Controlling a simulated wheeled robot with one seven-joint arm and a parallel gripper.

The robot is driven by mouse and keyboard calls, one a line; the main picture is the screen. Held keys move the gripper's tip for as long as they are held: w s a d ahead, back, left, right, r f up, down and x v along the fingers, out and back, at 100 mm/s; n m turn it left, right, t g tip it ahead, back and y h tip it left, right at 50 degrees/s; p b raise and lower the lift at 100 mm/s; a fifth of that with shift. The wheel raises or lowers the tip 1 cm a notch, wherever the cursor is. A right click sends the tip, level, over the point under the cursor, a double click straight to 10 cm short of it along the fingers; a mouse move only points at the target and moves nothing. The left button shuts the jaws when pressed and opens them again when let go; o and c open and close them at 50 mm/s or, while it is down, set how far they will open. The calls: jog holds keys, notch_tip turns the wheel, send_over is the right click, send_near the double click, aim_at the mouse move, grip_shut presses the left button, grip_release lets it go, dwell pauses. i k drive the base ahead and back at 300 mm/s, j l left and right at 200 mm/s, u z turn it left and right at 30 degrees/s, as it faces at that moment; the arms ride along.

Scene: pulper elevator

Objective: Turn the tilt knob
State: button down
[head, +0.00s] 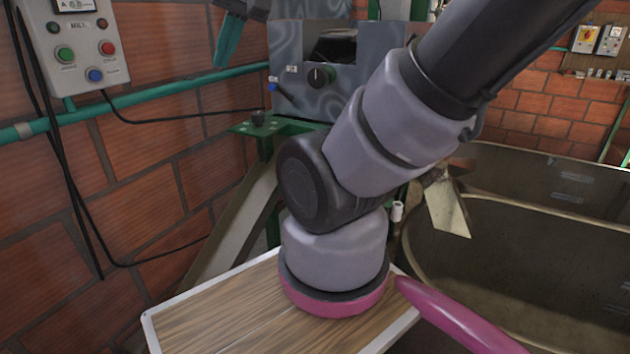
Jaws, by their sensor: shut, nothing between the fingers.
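A dark round knob (320,76) with a pale pointer mark sits on the front of a grey metal box (295,105) at the top middle of the head view. The small labels beside it are too small to read, so I cannot tell whether it is the tilt knob. A blue-tipped switch (272,87) is to its left on the same box. My arm crosses the view in front of and below the box, hiding part of its right side. No gripper fingers show, so I cannot tell where they are relative to the knob.
A control panel (85,28) with several buttons hangs on the brick wall at left, with dark cables and a green pipe (150,98). A wooden tabletop (215,318) with a pale rim lies below. Large metal tanks (540,255) stand at right.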

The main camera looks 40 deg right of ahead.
aim_at(258, 118)
jog(key=k+j+z, duration=0.1)
jog(key=z, duration=0.3)
jog(key=k+j+z, duration=0.1)
jog(key=z, duration=0.3)
jog(key=k+z, duration=0.15)
jog(key=z, duration=0.2)
